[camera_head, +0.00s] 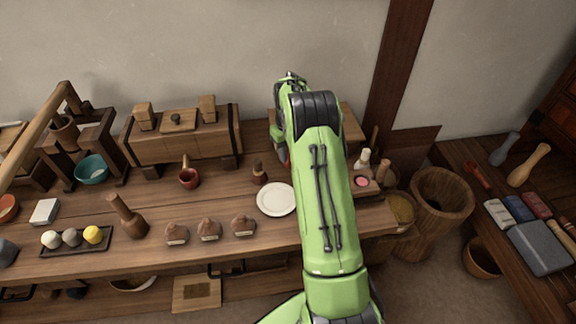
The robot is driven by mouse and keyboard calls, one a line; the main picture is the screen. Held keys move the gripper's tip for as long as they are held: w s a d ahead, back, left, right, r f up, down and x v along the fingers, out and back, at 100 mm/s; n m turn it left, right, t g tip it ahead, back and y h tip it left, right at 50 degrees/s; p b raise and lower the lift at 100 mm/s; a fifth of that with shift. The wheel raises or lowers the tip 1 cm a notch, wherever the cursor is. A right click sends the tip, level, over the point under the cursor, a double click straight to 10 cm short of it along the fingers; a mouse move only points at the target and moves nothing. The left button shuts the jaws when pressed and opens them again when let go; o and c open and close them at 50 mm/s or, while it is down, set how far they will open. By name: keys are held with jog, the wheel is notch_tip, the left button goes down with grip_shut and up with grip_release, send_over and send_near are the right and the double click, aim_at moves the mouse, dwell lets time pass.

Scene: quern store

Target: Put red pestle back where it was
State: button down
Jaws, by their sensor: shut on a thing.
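My gripper (281,146) is mostly hidden beside and behind my green arm, over the back of the long bench, right of the middle. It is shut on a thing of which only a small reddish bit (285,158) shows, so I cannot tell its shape. A red, pestle-like piece (478,175) lies on the right-hand table. Beside it lie a grey pestle (505,148) and a pale wooden pestle (529,164).
A large wooden mortar (440,205) stands between bench and table. A grey slab (540,247) lies on the table.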

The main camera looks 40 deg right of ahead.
aim_at(288, 162)
notch_tip(288, 162, down, 5)
jog(key=shift+r+b, duration=0.15)
jog(key=shift+b, duration=0.3)
jog(key=shift+r, duration=0.1)
jog(key=c, duration=1.3)
grip_release()
jog(key=o, duration=0.5)
jog(key=shift+c, duration=0.2)
